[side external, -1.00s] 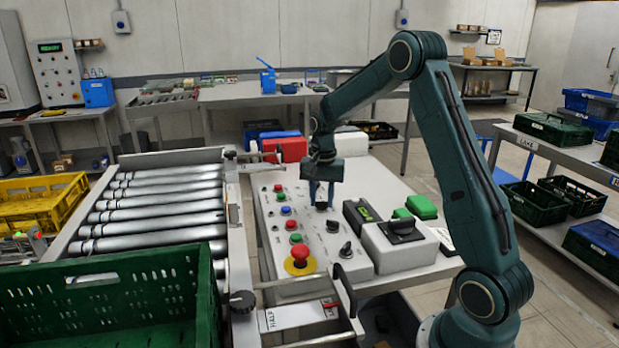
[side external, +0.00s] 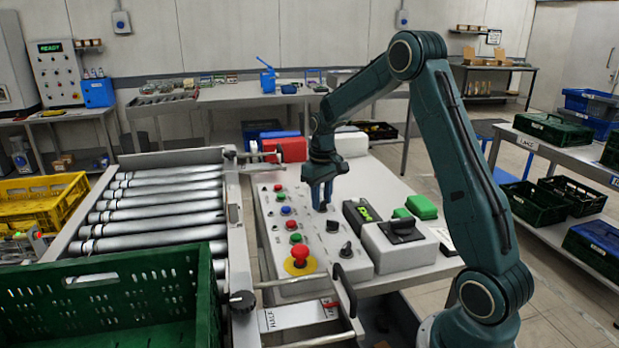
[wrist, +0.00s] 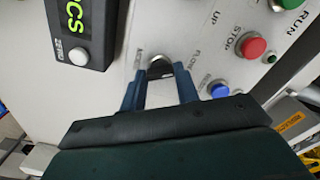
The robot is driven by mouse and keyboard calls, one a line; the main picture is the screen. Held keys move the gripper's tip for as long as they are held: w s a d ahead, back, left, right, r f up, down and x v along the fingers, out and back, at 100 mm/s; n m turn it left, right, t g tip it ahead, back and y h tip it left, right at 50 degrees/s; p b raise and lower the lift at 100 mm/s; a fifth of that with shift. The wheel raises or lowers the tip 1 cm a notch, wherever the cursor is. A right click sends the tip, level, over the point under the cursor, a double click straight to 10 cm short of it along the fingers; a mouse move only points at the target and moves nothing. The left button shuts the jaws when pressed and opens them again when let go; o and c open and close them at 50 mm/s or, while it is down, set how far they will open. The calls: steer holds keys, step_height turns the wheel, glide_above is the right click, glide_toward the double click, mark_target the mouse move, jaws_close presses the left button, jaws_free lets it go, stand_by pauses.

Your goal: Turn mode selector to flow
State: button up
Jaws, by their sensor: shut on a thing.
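My gripper (side external: 320,203) is over the grey sloped control panel (side external: 268,228), fingers pointing down. In the wrist view its blue fingers (wrist: 160,72) are shut on a dark selector knob (wrist: 160,68), one on each side. Small printed labels stand on both sides of this knob; the one on the right appears to read FLOW. The fingers hide much of the knob, so I cannot tell where its pointer aims.
Two other black knobs (side external: 346,250) sit nearer on the panel. Several coloured buttons and a red emergency stop (side external: 299,258) line its left side. A display box (side external: 361,212) stands just right of my gripper. A roller conveyor (side external: 155,205) lies left, with a green crate (side external: 110,300) in front.

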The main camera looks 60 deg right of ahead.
mark_target(322, 202)
steer(key=shift+r+n, duration=0.1)
steer(key=shift+n, duration=1.2)
steer(key=o, duration=1)
step_height(322, 202, up, 14)
steer(key=shift+f, duration=0.1)
